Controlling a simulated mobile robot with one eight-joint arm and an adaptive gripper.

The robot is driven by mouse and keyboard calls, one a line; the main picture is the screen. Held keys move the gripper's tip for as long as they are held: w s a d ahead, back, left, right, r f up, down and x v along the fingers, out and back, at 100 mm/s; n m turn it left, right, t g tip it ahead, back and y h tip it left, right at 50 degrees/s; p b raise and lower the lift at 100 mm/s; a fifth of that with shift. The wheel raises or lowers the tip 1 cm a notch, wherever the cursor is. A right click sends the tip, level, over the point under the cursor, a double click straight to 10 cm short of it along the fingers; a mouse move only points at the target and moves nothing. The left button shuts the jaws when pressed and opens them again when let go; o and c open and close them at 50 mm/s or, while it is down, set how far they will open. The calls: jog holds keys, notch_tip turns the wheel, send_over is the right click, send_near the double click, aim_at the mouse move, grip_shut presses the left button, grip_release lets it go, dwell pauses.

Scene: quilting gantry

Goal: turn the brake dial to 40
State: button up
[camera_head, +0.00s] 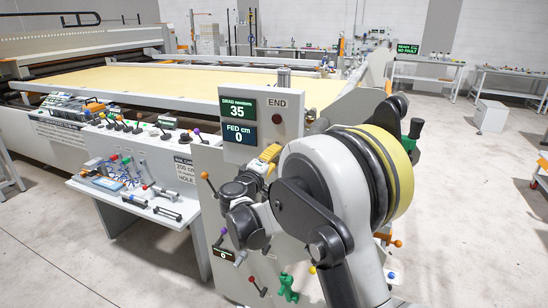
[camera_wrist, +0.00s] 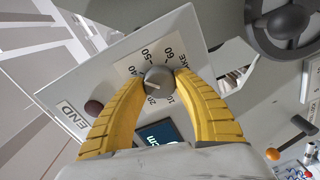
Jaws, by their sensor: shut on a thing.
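The brake dial (camera_wrist: 157,80) is a round grey knob on a pale plate with printed numbers, among them 10, 20, 40, 50 and 60. My gripper (camera_wrist: 159,84) has its two yellow fingers shut on the knob, one on each side. A light mark on the knob seems to point to the lower left, between the 20 and the 40; the number there is hard to read. In the head view my gripper (camera_head: 268,155) is at the END panel, and the dial is hidden. The drag display (camera_head: 239,109) reads 35 newtons.
The FED display (camera_head: 239,134) reads 0 cm. A dark red button (camera_head: 276,119) sits under END. A wide yellow quilting bed (camera_head: 190,80) lies behind; open floor is to the right.

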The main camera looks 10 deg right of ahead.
jog(key=o, duration=1.2)
jog(key=shift+c, duration=0.2)
jog(key=v, duration=1.2)
